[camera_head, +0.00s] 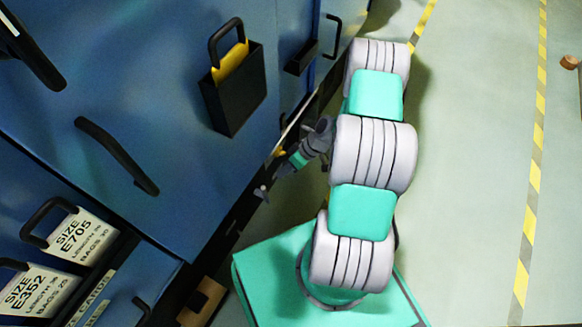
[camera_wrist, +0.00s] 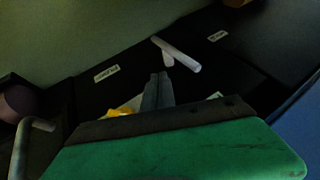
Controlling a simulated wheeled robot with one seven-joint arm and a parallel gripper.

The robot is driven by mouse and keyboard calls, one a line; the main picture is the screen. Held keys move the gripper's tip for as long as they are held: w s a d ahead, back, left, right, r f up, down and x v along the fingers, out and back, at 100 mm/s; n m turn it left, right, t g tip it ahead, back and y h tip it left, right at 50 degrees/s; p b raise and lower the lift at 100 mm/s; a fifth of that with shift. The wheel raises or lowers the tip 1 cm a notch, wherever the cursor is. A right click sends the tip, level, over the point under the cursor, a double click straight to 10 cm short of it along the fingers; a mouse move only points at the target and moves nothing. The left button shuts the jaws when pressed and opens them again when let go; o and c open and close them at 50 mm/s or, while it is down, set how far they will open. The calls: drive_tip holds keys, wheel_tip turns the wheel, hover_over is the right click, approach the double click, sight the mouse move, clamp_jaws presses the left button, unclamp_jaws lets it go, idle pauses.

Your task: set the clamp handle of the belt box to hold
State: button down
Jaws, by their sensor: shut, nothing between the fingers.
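A pale grey clamp handle (camera_wrist: 180,54), a short bar on a stub, stands out from a dark face in the wrist view. Its bar slants from upper left to lower right. One small white label (camera_wrist: 106,73) is to its left and another (camera_wrist: 217,36) to its right; their words are too small to read. My gripper (camera_wrist: 161,77) is shut and empty, its fingertips just short of the handle's stub; I cannot tell whether they touch it. In the head view my gripper (camera_head: 281,172) is low beside the blue cabinet, near a small grey piece (camera_head: 262,193) that may be the handle.
The blue cabinet (camera_head: 180,150) fills the left, with black pull handles (camera_head: 118,156) and a black box (camera_head: 238,92) jutting out. A yellow piece (camera_wrist: 119,112) lies beside my fingers.

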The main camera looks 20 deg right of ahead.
drive_tip(key=a, duration=0.1)
drive_tip(key=s+a+f, duration=0.1)
drive_tip(key=a, duration=0.1)
drive_tip(key=a+f+b, duration=0.1)
drive_tip(key=a, duration=0.1)
drive_tip(key=shift+s, duration=0.2)
